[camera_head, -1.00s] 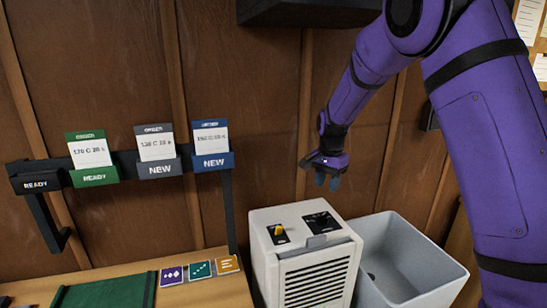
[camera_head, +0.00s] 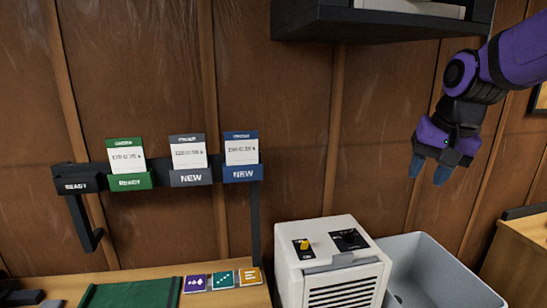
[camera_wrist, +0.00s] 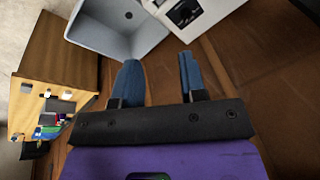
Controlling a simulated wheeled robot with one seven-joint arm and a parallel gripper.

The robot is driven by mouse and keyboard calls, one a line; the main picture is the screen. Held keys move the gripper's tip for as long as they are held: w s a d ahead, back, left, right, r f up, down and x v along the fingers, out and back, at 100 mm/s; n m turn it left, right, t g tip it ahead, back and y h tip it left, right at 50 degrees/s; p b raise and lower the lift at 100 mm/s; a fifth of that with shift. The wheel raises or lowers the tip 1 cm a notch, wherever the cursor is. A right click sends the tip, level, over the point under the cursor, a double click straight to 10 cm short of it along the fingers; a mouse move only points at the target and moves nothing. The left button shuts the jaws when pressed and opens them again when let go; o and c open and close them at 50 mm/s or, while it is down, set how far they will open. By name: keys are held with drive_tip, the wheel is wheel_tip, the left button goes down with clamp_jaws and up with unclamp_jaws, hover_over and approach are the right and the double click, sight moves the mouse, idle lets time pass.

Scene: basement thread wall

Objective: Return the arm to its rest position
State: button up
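My gripper (camera_head: 430,174) is at the upper right in the head view, in front of the brown wood wall and above the grey bin. Its two blue fingers point down and stand apart. In the wrist view the gripper (camera_wrist: 160,80) shows both fingers spread with nothing between them. My purple arm comes in from the right edge, and most of it is outside the head view.
A white machine (camera_head: 335,270) with a yellow switch stands beside the grey bin (camera_head: 435,270). A card rack (camera_head: 160,178) hangs on the wall at left. A dark shelf (camera_head: 380,22) juts out above. A wooden cabinet (camera_head: 520,255) stands at right.

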drive_tip(key=s+d+n+t+h, duration=0.1)
drive_tip(key=s+n, duration=0.3)
drive_tip(key=s, duration=1.3)
drive_tip(key=shift+s+d+r+t, duration=0.2)
drive_tip(key=shift+s+r+t, duration=0.1)
drive_tip(key=shift+t, duration=0.4)
